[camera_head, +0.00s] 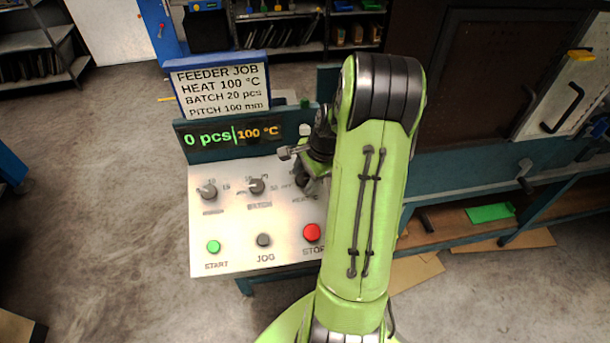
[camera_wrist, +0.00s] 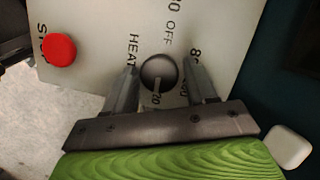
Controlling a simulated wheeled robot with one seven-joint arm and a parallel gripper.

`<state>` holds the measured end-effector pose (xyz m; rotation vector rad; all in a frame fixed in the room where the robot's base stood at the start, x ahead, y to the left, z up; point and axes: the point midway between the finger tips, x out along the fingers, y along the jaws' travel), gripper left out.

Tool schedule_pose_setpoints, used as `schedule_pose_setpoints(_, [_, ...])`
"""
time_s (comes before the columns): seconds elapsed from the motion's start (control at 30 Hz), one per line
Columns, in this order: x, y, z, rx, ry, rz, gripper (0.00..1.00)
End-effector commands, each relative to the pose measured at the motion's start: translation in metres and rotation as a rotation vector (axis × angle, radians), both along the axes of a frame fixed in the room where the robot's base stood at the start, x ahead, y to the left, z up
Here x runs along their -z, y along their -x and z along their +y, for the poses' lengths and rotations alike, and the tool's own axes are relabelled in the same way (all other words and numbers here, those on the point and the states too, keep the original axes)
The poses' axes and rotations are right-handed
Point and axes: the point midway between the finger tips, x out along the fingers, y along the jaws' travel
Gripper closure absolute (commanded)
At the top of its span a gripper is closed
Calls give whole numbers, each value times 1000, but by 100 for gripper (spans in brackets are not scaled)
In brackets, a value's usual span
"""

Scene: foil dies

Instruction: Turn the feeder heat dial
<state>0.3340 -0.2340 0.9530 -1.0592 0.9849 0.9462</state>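The heat dial (camera_wrist: 160,72) is a dark round knob on the pale control panel, beside the HEAT lettering in the wrist view. Its light pointer mark faces toward my gripper, near partly hidden numbers. My gripper (camera_wrist: 162,82) is open, with one finger on each side of the dial and visible gaps between fingers and knob. In the head view my gripper (camera_head: 304,164) is over the panel's upper right, and my arm partly hides the heat dial. The display (camera_head: 240,135) reads 0 pcs and 100 °C. The job sign (camera_head: 220,90) reads HEAT 100 °C, BATCH 20 pcs, PITCH 100 mm.
Two other dials, one at left (camera_head: 208,191) and the batch dial (camera_head: 257,186), sit left of my gripper. A green START button (camera_head: 214,247), dark JOG button (camera_head: 264,240) and red STOP button (camera_head: 312,232) line the front. The upright display stands behind the dials.

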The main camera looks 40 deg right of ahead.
Motion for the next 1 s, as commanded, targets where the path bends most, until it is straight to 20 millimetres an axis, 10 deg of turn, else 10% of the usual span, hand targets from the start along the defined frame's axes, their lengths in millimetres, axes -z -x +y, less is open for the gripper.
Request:
schedule_pose_setpoints(0.43, [-10,2,-2,-1,1,-1,31])
schedule_pose_setpoints(1.0, [-143,41,-21,1,2,-1,31])
